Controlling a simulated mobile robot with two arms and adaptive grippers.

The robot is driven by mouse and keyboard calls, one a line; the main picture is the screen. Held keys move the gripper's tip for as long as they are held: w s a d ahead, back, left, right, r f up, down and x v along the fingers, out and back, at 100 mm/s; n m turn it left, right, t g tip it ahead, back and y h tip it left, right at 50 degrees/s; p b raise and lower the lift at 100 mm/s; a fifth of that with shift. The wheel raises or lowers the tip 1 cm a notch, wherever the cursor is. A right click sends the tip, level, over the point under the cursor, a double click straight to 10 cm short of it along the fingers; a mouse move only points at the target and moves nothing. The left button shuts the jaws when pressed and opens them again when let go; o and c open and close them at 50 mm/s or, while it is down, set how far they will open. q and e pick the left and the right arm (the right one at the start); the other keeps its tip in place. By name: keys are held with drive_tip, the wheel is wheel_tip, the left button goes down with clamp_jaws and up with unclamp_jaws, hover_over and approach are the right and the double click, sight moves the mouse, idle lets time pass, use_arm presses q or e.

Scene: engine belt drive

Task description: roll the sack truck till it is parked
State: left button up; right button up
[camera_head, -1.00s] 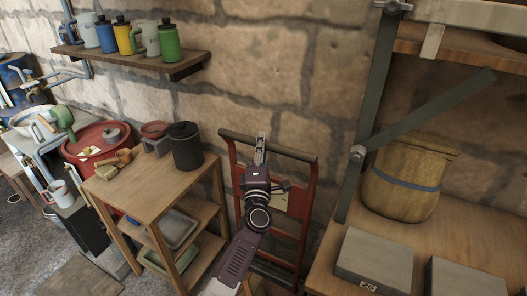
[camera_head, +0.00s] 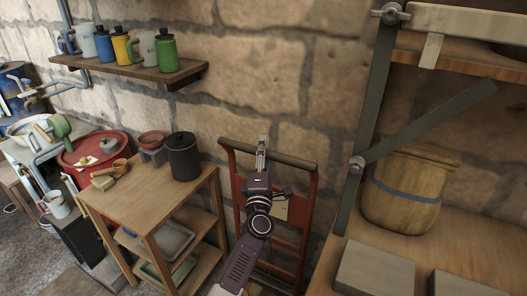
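The sack truck (camera_head: 306,208) stands upright against the stone wall. It has a red frame and a dark bar handle (camera_head: 294,161) across its top. My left gripper (camera_head: 263,144) is in front of this handle, its narrow grey fingers pointing up and overlapping the bar in the picture. I cannot tell whether the fingers touch or grip the bar, or how far apart they are. My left wrist and arm hide the middle of the truck, and its foot is largely hidden. My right gripper is not in view.
A wooden shelf unit (camera_head: 136,201) stands close on the left, with a dark canister (camera_head: 183,157) on top. A wooden bench (camera_head: 484,243) with a sack (camera_head: 410,190) and grey blocks stands close on the right. A wall shelf (camera_head: 135,74) holds several bottles and mugs.

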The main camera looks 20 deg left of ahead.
use_arm(q)
drive_tip(key=shift+s, duration=0.25)
drive_tip(key=v, duration=1.1)
drive_tip(key=shift+s, duration=0.35)
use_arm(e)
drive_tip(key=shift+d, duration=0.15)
use_arm(q)
drive_tip(key=shift+d+f, duration=0.1)
